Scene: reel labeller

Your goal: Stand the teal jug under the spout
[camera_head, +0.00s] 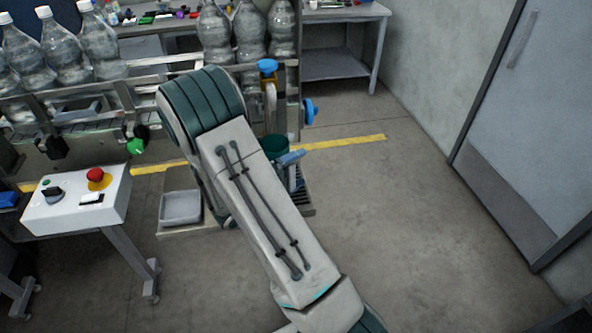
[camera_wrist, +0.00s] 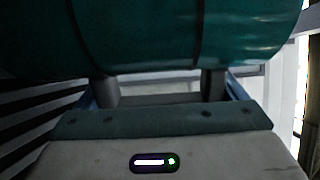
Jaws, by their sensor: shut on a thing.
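The teal jug (camera_head: 275,146) shows partly past my arm, low in the picture from the spout (camera_head: 271,98), a pale pipe with a blue-handled valve (camera_head: 267,66) above it. The jug's dark open top faces up and it looks about upright. My gripper (camera_head: 291,158) is at its near right side. In the wrist view the jug (camera_wrist: 170,35) fills the top, with the two fingers of my gripper (camera_wrist: 160,88) shut at its side. The grip itself is hidden behind the jug and fingers. I cannot tell whether the jug's base touches the slatted stand (camera_head: 303,202) below.
A blue knob (camera_head: 309,111) sticks out right of the spout. A grey bin (camera_head: 181,207) lies on the low base to the left. A control box (camera_head: 77,200) with a red button stands further left. Bottles (camera_head: 100,42) line the conveyor. Floor at right is clear.

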